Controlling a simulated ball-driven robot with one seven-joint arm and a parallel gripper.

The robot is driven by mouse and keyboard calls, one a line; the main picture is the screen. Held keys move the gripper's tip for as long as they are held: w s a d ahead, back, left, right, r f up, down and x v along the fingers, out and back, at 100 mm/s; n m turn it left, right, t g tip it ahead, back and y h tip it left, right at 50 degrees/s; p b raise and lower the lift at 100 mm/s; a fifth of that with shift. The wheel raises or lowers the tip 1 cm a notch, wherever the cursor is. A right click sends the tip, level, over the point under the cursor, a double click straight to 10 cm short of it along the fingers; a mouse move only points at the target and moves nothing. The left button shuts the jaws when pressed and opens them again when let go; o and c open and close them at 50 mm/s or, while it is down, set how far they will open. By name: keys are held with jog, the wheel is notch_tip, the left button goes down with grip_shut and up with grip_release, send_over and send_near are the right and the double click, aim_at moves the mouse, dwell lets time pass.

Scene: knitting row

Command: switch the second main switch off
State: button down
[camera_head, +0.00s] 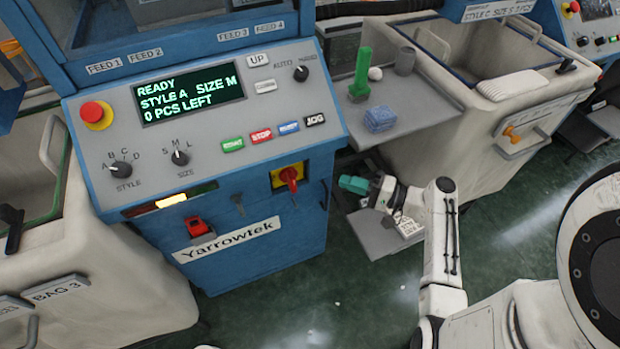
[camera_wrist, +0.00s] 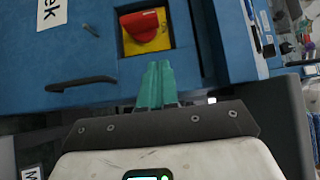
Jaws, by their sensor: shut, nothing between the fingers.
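A red rotary main switch (camera_head: 291,176) on a yellow plate sits on the blue front of the Yarrowtek machine, below its control panel. In the head view its handle looks roughly upright. The red switch also shows large at the top middle of the wrist view (camera_wrist: 144,28), with its yellow plate around it. My gripper (camera_head: 354,184) has teal fingers and is to the right of the switch, apart from it. In the wrist view the fingers (camera_wrist: 157,85) are shut together, empty, and point at the switch's lower edge. I cannot tell the exact gap.
The panel above has a lit display (camera_head: 188,94), a red stop knob (camera_head: 95,113) and several buttons. A red piece (camera_head: 197,227) hangs lower left. A grey side shelf (camera_head: 410,110) holds a green cone (camera_head: 361,75) and a blue bundle (camera_head: 380,119). A bin stands right.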

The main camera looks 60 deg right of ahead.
aim_at(291, 180)
jog(key=w+a+p, duration=0.2)
jog(key=w+a, duration=0.2)
jog(key=w, duration=0.5)
jog(key=shift+w+a, duration=0.15)
jog(key=shift+a, duration=0.25)
